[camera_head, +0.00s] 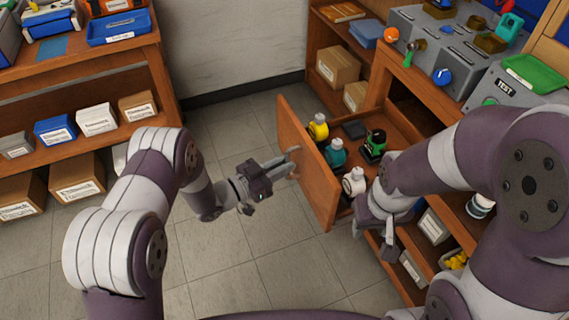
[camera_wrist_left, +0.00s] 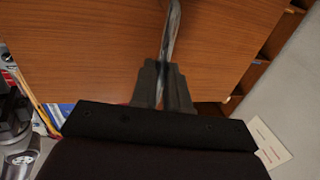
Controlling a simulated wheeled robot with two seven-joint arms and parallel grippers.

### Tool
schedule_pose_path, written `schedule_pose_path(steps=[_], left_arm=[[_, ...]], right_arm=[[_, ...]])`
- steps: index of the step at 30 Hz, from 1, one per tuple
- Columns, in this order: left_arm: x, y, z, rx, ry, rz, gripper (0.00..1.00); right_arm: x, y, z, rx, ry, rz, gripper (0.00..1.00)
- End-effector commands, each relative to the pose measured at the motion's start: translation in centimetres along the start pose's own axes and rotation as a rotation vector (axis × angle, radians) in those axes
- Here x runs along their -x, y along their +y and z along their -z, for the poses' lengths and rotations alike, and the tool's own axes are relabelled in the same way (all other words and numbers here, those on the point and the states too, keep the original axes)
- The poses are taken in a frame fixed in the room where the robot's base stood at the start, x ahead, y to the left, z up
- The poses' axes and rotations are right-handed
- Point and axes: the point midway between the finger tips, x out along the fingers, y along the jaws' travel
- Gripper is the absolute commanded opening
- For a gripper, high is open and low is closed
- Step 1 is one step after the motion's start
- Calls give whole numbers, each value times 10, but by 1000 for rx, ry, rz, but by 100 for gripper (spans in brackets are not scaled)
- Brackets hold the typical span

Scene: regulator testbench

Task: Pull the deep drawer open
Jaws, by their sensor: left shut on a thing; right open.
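The deep drawer (camera_head: 308,171) stands pulled out from the wooden bench, its tall brown front facing left. Its front also fills much of the left wrist view (camera_wrist_left: 90,50). Inside it are yellow, teal, green and white-topped items. My left gripper (camera_head: 284,167) is at the outer side of the drawer front, shut on the metal drawer handle (camera_head: 293,158). The handle runs up between the fingers in the left wrist view (camera_wrist_left: 171,40). My right gripper (camera_head: 375,232) hangs open near the drawer's near side, in front of the bench shelves; its fingers are partly hard to make out.
Grey test units (camera_head: 436,45) stand on the bench top at the upper right. A shelf unit (camera_head: 95,75) with boxes stands at the left. The tiled floor (camera_head: 235,130) between is clear. Lower bench shelves hold boxes and yellow pieces.

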Motion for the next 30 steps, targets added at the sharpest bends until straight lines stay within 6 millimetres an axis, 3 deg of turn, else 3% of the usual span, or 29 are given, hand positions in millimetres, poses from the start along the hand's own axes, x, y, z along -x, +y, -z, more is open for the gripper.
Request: schedule_pose_path(steps=[3, 4, 6, 17, 20, 30], left_arm=[[0, 0, -1, 1, -1, 0, 0], [0, 0, -1, 1, -1, 0, 18], [0, 0, -1, 1, -1, 0, 40], [5, 0, 0, 0, -1, 1, 40], [22, -1, 1, 2, -3, 4, 40], [107, -1, 1, 2, -1, 5, 40]], right_arm=[[0, 0, 0, 0, 0, 0, 43], [0, 0, 0, 0, 0, 0, 43], [0, 0, 0, 0, 0, 0, 43], [1, 0, 0, 0, 0, 0, 43], [4, 0, 0, 0, 0, 0, 43], [11, 0, 1, 0, 0, 0, 43]])
